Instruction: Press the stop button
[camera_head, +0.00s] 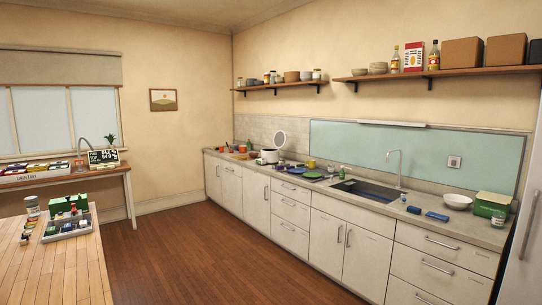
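My gripper is not in view. I cannot make out a stop button anywhere in the room. A dark panel with rows of light characters (103,157) stands on the far-left side table, but its text is too small to read and no button shows on it. A small wall plate (454,161) is on the pale green backsplash behind the counter, and it looks like a socket or switch.
A long counter (408,232) with a sink (367,191) and small items runs along the right wall. A wooden table (62,275) with a grey tray (67,231) and green box stands at left. Brown floor (200,255) between them is clear.

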